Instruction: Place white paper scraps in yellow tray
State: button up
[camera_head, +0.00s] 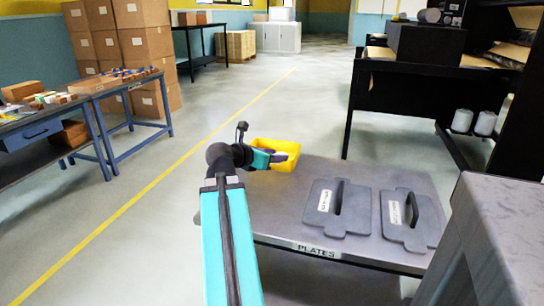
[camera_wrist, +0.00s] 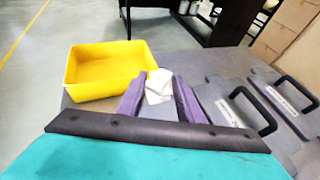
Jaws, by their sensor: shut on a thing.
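The yellow tray (camera_head: 288,147) stands at the far left corner of the grey table. In the wrist view the yellow tray (camera_wrist: 105,68) is left of my fingers, and the part of its inside that shows is empty. My gripper (camera_head: 277,157) is over or beside the tray in the head view, partly hiding it. In the wrist view my gripper (camera_wrist: 160,92) is shut on white paper scraps (camera_wrist: 157,82), which show as crumpled, folded white pieces between the purple fingers. The scraps are close to the tray's right side; their exact height cannot be told.
The grey table (camera_head: 270,205) carries two dark plates with handles (camera_head: 338,207) (camera_head: 408,218) to the right. A black shelf (camera_head: 400,95) stands behind. A blue workbench (camera_head: 130,100) is at the left, and the floor between is clear. A grey surface (camera_head: 500,230) is near right.

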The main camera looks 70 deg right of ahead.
jog(key=shift+d+r+p, duration=0.15)
jog(key=shift+d+p, duration=0.05)
jog(key=shift+p, duration=0.4)
jog(key=shift+w+d+r+p, duration=0.15)
jog(key=shift+d+p, duration=0.1)
jog(key=shift+p, duration=0.85)
jog(key=shift+w+d+p, duration=0.15)
jog(key=shift+d+p, duration=0.05)
jog(key=shift+p, duration=0.85)
jog(key=p, duration=0.3)
jog(key=d+p, duration=0.1)
jog(key=p, duration=0.3)
jog(key=shift+w+f+p, duration=0.25)
jog(key=shift+w+p, duration=0.05)
jog(key=w+d+f, duration=0.1)
jog(key=w+d, duration=0.5)
jog(key=d, duration=0.6)
jog(key=shift+f, duration=0.3)
jog(key=shift+w+f, duration=0.1)
jog(key=shift+f+p, duration=0.3)
jog(key=shift+f, duration=1.35)
jog(key=shift+f, duration=0.65)
